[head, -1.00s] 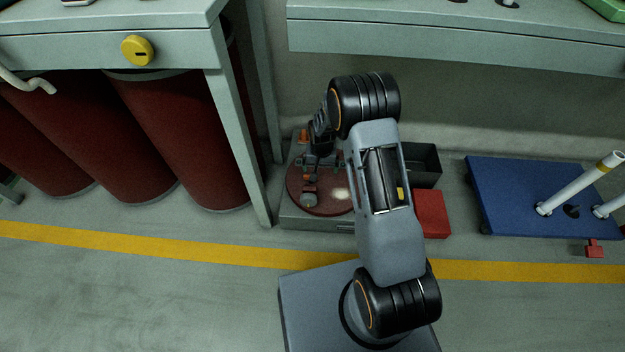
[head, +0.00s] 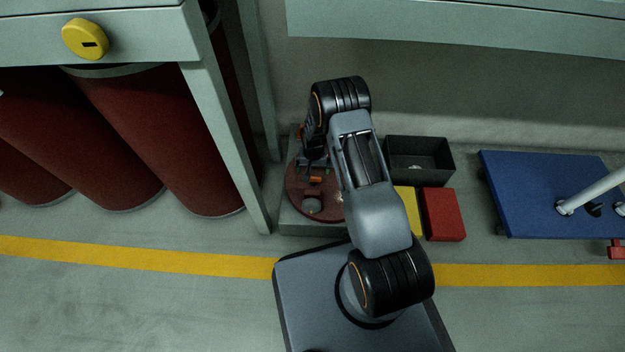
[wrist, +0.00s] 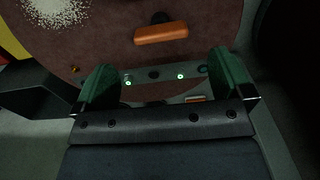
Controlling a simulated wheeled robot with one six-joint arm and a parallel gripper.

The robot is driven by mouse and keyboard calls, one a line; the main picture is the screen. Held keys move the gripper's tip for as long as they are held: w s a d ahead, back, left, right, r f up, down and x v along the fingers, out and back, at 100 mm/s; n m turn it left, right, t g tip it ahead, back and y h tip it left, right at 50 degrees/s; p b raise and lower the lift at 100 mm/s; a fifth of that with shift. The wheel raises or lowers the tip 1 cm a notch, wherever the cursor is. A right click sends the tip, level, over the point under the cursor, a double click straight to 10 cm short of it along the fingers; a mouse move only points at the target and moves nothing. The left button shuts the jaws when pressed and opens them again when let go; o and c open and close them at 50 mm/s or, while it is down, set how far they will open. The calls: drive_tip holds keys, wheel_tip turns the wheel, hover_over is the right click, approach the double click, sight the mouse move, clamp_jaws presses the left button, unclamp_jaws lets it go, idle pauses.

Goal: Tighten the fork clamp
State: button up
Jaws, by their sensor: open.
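A reddish-brown round disc (head: 298,202) lies on a low grey base (head: 287,227) on the floor; it also fills the top of the wrist view (wrist: 100,45). An orange bar (wrist: 161,33) on a dark stem stands on the disc, and looks like the clamp's handle, though I cannot be sure. My gripper (wrist: 163,72) is open, its two green-tinted fingers wide apart and nothing between them held. The bar lies ahead of the fingertips, apart from them. A grey strip with two green lights (wrist: 154,75) shows between the fingers. In the head view my arm partly hides the disc.
A black open bin (head: 420,160), a yellow block (head: 408,208) and a red block (head: 443,214) stand right of the disc. Dark red drums (head: 170,140) and a bench leg (head: 228,150) stand close on its left. A blue platform (head: 535,190) lies farther right.

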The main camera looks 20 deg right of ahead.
sight(313, 177)
wheel_tip(313, 177, down, 7)
drive_tip(key=shift+r+b, duration=0.1)
drive_tip(key=shift+b, duration=1.1)
drive_tip(key=shift+c, duration=0.2)
drive_tip(key=c, duration=0.9)
